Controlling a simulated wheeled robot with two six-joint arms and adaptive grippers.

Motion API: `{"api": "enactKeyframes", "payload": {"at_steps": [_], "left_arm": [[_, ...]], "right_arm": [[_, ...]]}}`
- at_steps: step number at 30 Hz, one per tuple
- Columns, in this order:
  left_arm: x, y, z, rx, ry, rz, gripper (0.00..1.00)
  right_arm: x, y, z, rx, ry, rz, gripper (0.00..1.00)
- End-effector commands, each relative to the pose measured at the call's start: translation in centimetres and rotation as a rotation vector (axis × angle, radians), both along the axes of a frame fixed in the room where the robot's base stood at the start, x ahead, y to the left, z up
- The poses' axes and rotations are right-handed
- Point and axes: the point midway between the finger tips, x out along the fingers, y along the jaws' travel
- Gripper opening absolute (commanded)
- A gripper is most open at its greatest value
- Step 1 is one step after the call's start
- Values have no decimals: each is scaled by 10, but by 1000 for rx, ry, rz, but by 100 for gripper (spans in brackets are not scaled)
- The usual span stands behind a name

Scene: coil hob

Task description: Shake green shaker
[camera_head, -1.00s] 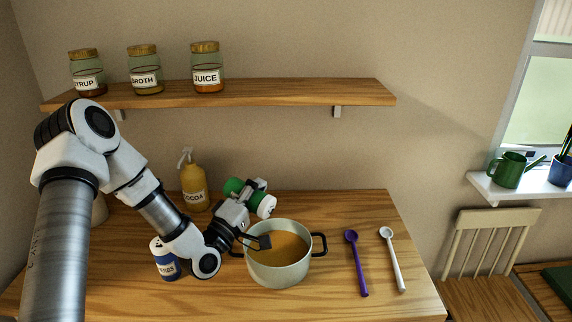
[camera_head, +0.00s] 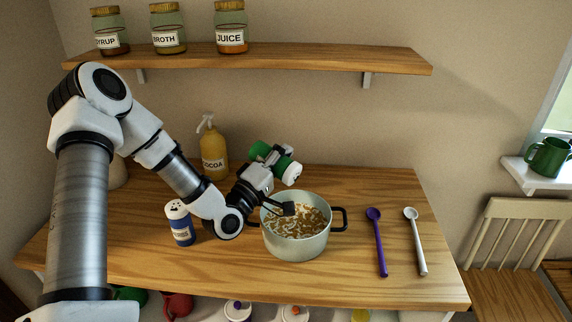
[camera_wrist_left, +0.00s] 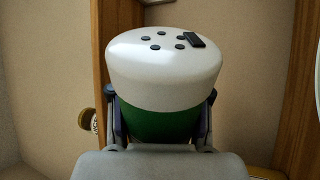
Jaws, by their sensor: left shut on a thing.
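My left gripper (camera_head: 266,172) is shut on the green shaker (camera_head: 262,151). The shaker lies tipped on its side above the back rim of the pot, its white cap (camera_head: 287,170) toward the lower right. In the left wrist view the white cap (camera_wrist_left: 165,65) with several dark holes fills the middle, and the green body (camera_wrist_left: 157,122) sits between the fingers. The pot (camera_head: 295,243) stands on the wooden counter below; its brown contents (camera_head: 297,221) are scattered with pale flecks. My right gripper is not in view.
A blue shaker with a white top (camera_head: 181,224) stands left of my forearm. A yellow cocoa bottle (camera_head: 214,152) stands behind. A purple spoon (camera_head: 378,243) and a white spoon (camera_head: 416,242) lie right of the pot. A shelf (camera_head: 330,58) with jars hangs above.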

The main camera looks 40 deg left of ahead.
Motion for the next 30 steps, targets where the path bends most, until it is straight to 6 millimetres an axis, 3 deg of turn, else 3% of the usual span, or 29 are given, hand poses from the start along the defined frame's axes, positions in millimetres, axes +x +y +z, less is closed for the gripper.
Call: {"api": "enactKeyframes", "payload": {"at_steps": [1, 2, 5, 6, 7, 10, 11, 12, 15, 16, 17, 19, 21, 22, 24, 25, 30], "left_arm": [[-1, 1, 25, -7, -15, 2, 0], [0, 1, 23, -3, -6, 1, 0], [0, -1, -34, 7, 16, -2, 0], [0, -1, -42, 5, 8, -2, 0], [0, 0, -36, 1, -1, -1, 0], [-1, 1, 21, -7, -19, 3, 0], [-1, 1, 25, -5, -14, 1, 0], [0, 0, 15, 0, 1, 1, 0], [0, -1, -40, 6, 14, -2, 0], [0, -1, -41, 4, 6, -2, 0], [0, 0, -32, 0, -4, 1, 0], [-1, 2, 13, -8, -21, 4, 0], [0, 1, 22, -3, -7, 2, 0], [0, 0, 9, 1, 4, 1, 0], [0, -1, -34, 7, 16, -2, 0], [0, -1, -42, 6, 11, -2, 0], [0, 0, -36, 0, -2, 0, 0]], "right_arm": [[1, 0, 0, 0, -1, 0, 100], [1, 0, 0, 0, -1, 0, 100], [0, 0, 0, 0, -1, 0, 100], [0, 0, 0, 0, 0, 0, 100], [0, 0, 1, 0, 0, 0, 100], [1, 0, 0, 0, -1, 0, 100], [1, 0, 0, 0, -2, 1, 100], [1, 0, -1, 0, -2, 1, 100], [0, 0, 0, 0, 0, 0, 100], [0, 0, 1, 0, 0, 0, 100], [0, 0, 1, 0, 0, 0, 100], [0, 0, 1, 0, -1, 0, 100], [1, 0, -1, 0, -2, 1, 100], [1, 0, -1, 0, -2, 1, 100], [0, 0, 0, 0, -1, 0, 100], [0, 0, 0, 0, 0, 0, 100], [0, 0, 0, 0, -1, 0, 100]]}}
